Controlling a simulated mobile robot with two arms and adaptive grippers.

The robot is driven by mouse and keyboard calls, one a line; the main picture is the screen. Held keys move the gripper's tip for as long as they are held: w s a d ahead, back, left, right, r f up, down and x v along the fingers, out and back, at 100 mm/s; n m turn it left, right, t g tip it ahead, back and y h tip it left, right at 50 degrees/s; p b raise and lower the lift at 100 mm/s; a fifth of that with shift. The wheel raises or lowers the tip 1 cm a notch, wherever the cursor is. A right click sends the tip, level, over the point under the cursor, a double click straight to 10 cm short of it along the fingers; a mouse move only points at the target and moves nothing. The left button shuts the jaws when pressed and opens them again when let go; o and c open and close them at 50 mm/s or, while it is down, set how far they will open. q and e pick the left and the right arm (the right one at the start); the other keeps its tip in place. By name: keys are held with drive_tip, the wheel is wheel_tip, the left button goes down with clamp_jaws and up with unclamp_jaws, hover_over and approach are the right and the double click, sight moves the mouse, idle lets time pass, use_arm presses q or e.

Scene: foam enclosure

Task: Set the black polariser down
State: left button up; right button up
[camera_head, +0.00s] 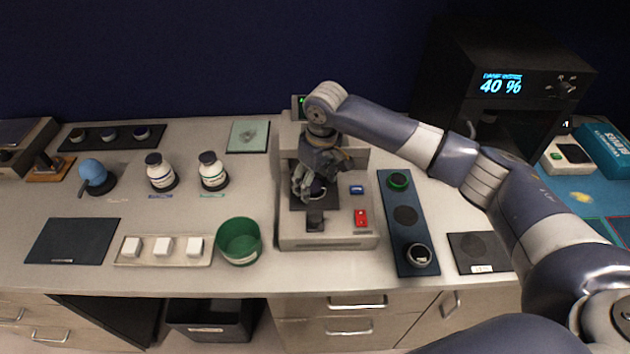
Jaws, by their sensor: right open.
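My right gripper (305,195) points down over the dark plate of the light-coloured bench device (328,240). It is open. A small dark round piece (319,191) shows right beside its fingertips, at the plate; it may be the black polariser. The gripper partly hides it, and I cannot tell whether they touch. A dark blue strip (409,234) to the right of the device carries a green-ringed dark disc (398,180), a flat black round spot (405,215) and a silver-ringed dark piece (418,254). My left gripper is not in view.
A green bowl (239,241) and a tray of white blocks (121,249) stand left of the device. Two white bottles (211,169) and a blue bulb (93,173) stand farther back. A dark mat (73,241) and a square dark pad (480,252) lie bare.

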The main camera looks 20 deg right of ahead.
sight(319, 190)
wheel_tip(319, 190, up, 12)
drive_tip(key=s+b, duration=0.1)
drive_tip(key=b, duration=0.1)
drive_tip(key=shift+d, duration=0.35)
drive_tip(key=shift+s+f, duration=0.1)
drive_tip(key=shift+f, duration=0.05)
